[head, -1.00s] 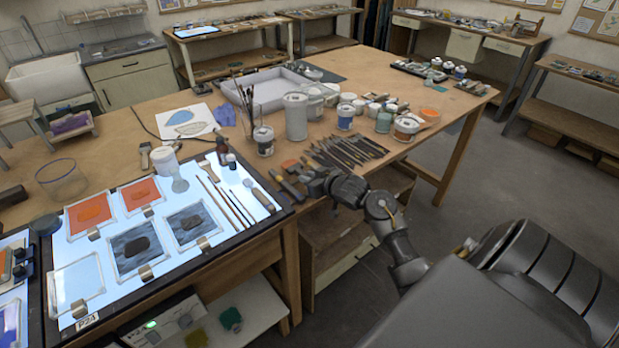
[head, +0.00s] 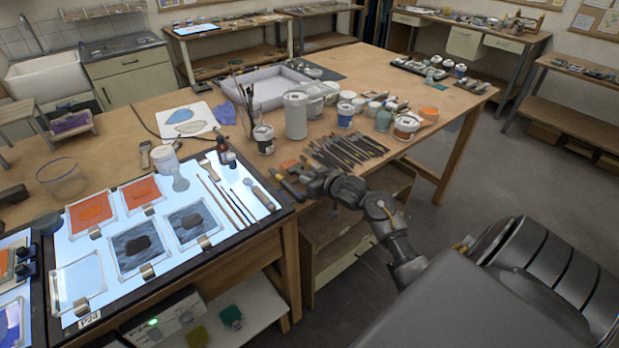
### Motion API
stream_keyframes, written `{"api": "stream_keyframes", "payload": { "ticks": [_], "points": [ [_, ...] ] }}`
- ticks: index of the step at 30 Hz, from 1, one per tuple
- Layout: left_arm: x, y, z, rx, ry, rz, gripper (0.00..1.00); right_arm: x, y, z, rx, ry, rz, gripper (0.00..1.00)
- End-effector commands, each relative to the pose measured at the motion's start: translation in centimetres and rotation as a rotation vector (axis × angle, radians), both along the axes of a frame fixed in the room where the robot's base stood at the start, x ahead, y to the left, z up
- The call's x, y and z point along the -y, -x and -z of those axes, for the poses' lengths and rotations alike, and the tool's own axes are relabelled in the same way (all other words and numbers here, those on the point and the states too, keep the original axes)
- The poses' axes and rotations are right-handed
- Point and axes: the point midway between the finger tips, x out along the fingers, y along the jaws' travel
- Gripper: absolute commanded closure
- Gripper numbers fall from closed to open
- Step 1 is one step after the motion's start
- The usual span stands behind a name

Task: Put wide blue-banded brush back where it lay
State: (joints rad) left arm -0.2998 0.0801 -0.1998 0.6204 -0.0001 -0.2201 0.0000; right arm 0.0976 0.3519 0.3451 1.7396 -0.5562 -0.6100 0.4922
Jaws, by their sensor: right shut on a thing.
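My right gripper (head: 308,184) is low over the near edge of the wooden table, at the left end of a row of dark-handled brushes and tools (head: 345,150). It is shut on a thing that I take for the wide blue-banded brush. The brush is mostly hidden by the gripper and too small to make out, and I cannot see its blue band. I cannot tell whether it touches the table. My left gripper is not in view.
Short tools (head: 288,187) lie just left of my right gripper. The lit light panel (head: 105,190) holds framed glass pieces and thin brushes (head: 228,200). Jars (head: 296,115) and paint pots (head: 406,127) stand behind the brush row.

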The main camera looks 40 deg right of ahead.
Motion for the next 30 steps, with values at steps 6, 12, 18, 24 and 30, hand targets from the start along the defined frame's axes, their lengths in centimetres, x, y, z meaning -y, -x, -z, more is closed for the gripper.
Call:
{"api": "stream_keyframes", "payload": {
  "ticks": [6, 12, 18, 24, 30],
  "points": [
    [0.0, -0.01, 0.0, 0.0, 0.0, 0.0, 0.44, -0.01, -0.01, -0.02, 0.001, 0.0, 0.0, 1.0],
    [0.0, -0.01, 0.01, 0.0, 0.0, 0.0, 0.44, -0.01, -0.01, 0.11, 0.0, -0.001, 0.0, 1.0],
    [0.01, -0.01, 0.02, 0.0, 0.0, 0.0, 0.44, -0.01, 0.0, 0.32, 0.0, -0.001, 0.0, 1.0],
    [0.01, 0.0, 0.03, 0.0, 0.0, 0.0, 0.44, -0.02, 0.0, 0.52, 0.0, -0.001, -0.001, 1.0],
    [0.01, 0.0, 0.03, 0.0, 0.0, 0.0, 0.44, -0.03, 0.0, 0.6, 0.0, 0.0, -0.001, 0.67]
  ]
}}
